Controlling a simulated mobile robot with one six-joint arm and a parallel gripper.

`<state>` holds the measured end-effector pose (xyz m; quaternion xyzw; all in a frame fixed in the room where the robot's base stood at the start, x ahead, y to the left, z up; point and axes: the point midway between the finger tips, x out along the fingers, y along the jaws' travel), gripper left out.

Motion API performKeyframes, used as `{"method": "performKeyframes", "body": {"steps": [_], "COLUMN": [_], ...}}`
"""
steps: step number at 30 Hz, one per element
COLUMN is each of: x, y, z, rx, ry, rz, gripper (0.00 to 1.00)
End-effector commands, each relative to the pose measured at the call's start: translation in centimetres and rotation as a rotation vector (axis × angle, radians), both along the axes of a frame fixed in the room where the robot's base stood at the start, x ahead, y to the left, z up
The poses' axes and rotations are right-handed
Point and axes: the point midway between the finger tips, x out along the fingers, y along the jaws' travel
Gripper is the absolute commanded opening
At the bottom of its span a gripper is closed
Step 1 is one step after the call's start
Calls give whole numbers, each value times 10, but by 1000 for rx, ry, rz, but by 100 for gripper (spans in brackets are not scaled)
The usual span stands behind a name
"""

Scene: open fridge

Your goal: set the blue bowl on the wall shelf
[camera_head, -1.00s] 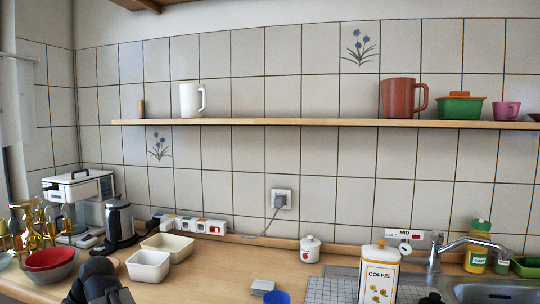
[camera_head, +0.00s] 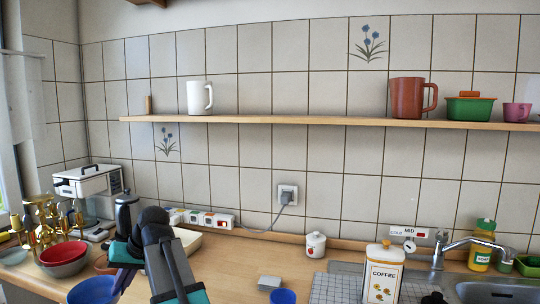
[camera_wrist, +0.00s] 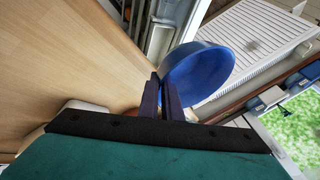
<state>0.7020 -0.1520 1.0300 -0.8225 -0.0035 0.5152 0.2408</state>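The blue bowl (camera_head: 92,291) is at the lower left of the head view, partly cut off by the bottom edge. It fills the upper middle of the wrist view (camera_wrist: 205,72). My gripper (camera_wrist: 162,82) has its two dark fingers close together on the bowl's near rim, shut on it. In the head view my gripper (camera_head: 124,278) is at the bowl's right side, above the counter. The wall shelf (camera_head: 300,120) is a long wooden board higher up on the tiled wall.
On the shelf stand a white mug (camera_head: 199,97), a brown-red mug (camera_head: 410,97), a green pot (camera_head: 469,107) and a pink cup (camera_head: 516,112). The shelf between the two mugs is clear. Stacked bowls (camera_head: 64,257) and a coffee machine (camera_head: 90,185) are on the left.

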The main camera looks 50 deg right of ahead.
Motion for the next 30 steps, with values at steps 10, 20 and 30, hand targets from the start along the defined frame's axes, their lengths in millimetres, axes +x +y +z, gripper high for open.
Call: {"method": "performKeyframes", "body": {"steps": [10,20,30], "x": [-30,-80,-150], "y": [-118,-217,-303], "z": [100,188,282], "rx": [-1,-1,-2], "ry": [-6,-10,-14], "rz": [-356,-695,-1048], "gripper": [0,0,0]}}
